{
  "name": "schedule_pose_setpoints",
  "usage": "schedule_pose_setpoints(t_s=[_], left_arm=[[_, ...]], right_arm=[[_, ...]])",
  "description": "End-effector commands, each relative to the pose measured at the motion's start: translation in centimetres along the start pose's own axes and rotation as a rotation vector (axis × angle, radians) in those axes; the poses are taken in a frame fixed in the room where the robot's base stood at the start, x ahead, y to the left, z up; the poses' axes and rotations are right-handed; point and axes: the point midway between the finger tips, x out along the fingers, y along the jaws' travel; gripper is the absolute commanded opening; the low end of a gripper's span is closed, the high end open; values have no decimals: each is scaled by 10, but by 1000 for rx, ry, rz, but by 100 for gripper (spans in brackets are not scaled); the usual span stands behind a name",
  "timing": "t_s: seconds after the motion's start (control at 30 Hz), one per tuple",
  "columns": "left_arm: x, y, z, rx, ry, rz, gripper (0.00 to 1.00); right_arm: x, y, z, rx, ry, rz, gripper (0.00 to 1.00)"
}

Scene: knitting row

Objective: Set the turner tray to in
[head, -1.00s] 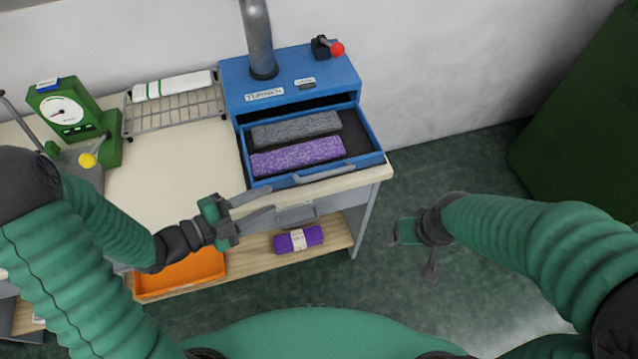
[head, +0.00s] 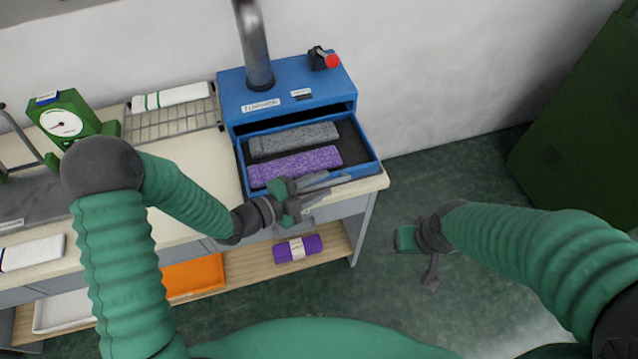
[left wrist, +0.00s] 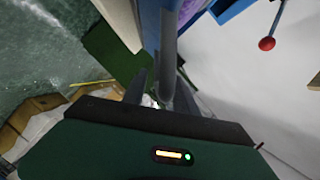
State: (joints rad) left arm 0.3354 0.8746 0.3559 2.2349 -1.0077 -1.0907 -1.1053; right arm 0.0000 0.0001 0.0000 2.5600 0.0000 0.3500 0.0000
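The turner (head: 285,92) is a blue box at the back of the bench. Its blue tray (head: 372,157) is pulled out toward me. A grey swatch (head: 293,140) and a purple swatch (head: 294,166) lie in the tray. My left gripper (head: 330,180) is at the grey handle on the tray's front, which it largely hides. In the left wrist view a grey bar, seemingly the handle (left wrist: 168,45), runs between the fingers; whether they press on it is unclear. My right gripper (head: 432,270) hangs over the floor, away from the tray; its finger gap is unclear.
A red-knobbed lever (head: 331,61) stands on the turner, beside a grey pipe (head: 254,45). A wire rack (head: 172,122) and green dial gauge (head: 68,120) stand left. A purple roll (head: 298,248) and orange bin (head: 195,277) are on the lower shelf.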

Motion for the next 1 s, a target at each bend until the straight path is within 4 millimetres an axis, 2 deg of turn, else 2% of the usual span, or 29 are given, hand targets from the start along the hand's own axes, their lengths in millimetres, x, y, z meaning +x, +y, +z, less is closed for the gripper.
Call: schedule_pose_setpoints(t_s=[0.07, 0.3, 1.0], left_arm=[[0, 0, 0, 0, 0, 0, 32], [0, 0, 0, -1, 0, 0, 0], [-1, 1, 2, -3, -5, 3, 0]], right_arm=[[0, 0, 0, 0, 0, 0, 72], [0, 0, 0, 0, 0, 0, 72], [0, 0, 0, 0, 0, 0, 72]])
